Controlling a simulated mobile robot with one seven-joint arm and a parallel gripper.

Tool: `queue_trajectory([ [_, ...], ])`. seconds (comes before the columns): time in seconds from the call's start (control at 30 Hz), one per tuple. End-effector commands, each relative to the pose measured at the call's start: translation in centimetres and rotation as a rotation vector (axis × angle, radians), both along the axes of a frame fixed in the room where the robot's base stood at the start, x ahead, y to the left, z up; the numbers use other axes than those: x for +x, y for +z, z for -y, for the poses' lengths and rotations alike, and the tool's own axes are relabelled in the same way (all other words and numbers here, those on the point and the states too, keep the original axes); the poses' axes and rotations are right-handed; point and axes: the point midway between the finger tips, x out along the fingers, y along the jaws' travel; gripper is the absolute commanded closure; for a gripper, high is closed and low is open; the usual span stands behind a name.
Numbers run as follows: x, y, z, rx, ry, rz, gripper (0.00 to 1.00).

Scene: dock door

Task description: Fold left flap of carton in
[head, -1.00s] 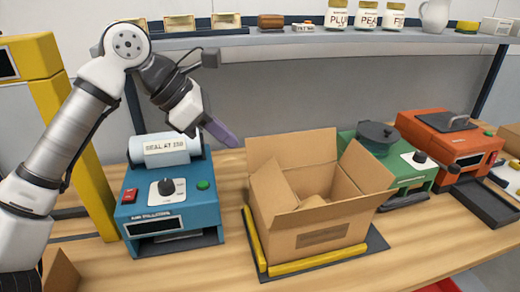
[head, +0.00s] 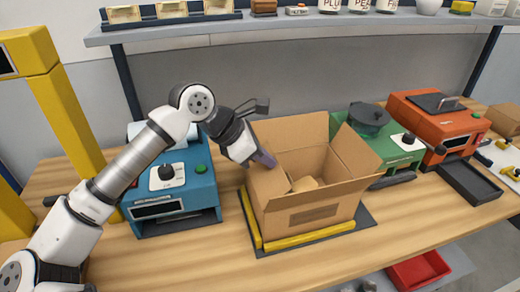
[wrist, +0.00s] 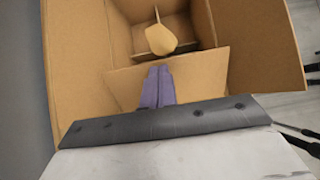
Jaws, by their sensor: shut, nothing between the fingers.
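The open cardboard carton (head: 312,216) sits in the middle of the bench. Its left flap (head: 268,186) rises from the left wall and leans inward; in the wrist view the flap (wrist: 205,75) lies beneath my fingers. My gripper (head: 266,159) is shut and empty, its purple fingers at the upper edge of the left flap. The wrist view shows the fingertips (wrist: 158,70) over this flap; I cannot tell whether they touch it. The back flap (head: 290,132) stands up, and the right flap (head: 357,151) leans outward. A tan rounded item (wrist: 160,40) is inside the carton.
A yellow-edged dark base (head: 313,238) lies under the carton. A blue machine (head: 170,193) stands left, a green machine (head: 396,155) is close behind right, and an orange machine (head: 436,125) is farther right. A shelf (head: 300,24) runs above the back.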

Motion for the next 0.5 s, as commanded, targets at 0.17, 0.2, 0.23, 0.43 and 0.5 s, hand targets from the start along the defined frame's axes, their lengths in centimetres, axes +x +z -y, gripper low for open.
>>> queue_trajectory([
  [0.17,0.00,-0.01,0.00,0.000,0.000,0.000,1.00],
  [0.2,-0.01,-0.01,0.00,0.000,0.000,0.000,1.00],
  [0.23,-0.01,-0.02,-0.01,0.000,0.000,0.000,1.00],
  [0.43,0.04,-0.21,0.12,0.000,-0.001,0.001,1.00],
  [0.5,0.06,-0.30,0.22,0.001,-0.002,0.001,1.00],
])
